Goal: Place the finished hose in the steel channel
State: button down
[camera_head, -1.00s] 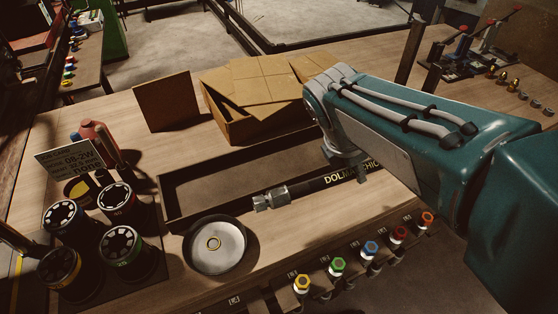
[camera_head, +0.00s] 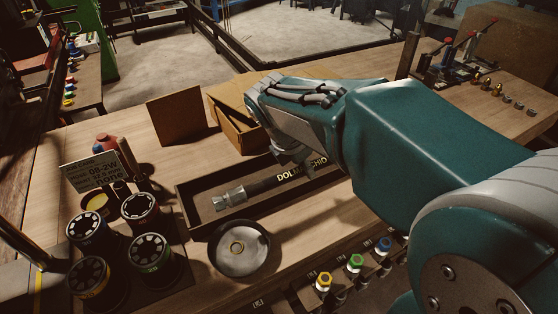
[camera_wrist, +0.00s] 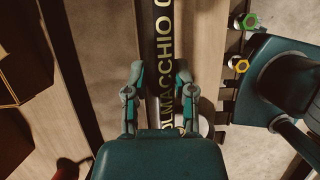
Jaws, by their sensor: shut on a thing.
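The finished hose (camera_head: 262,187) is dark with pale lettering and a metal fitting at its left end. It lies lengthwise within the outline of the dark steel channel (camera_head: 204,193) on the bench. I cannot tell whether it touches the channel floor. My gripper (camera_head: 296,166) is above the hose toward its right part, mostly hidden under my arm. In the wrist view, my gripper (camera_wrist: 157,92) has a finger on each side of the hose (camera_wrist: 161,45) and is shut on it. The hose's right end is hidden by my arm in the head view.
A round metal dish (camera_head: 239,249) with a ring stands just in front of the channel. Several dark canisters (camera_head: 151,257) stand at left by a sign (camera_head: 90,171). An open cardboard box (camera_head: 228,124) is behind. Coloured fittings (camera_head: 356,262) line the front edge.

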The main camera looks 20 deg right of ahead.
aim_at(273, 174)
jog(key=w+a+f, duration=0.1)
jog(key=w+f, duration=0.1)
jog(key=w, duration=0.1)
jog(key=w+a+f, duration=0.1)
jog(key=w+f, duration=0.1)
jog(key=w, duration=0.1)
jog(key=w+a+f, duration=0.1)
jog(key=w+f, duration=0.1)
jog(key=f, duration=0.1)
jog(key=shift+w+a, duration=0.4)
jog(key=shift+w+a+f, duration=0.1)
jog(key=shift+w+f, duration=0.5)
jog(key=shift+f, duration=0.15)
jog(key=shift+a+f, duration=0.1)
jog(key=shift+f, duration=1.3)
jog(key=shift+f, duration=0.1)
jog(key=shift+c, duration=2.2)
grip_release()
jog(key=shift+s, duration=0.1)
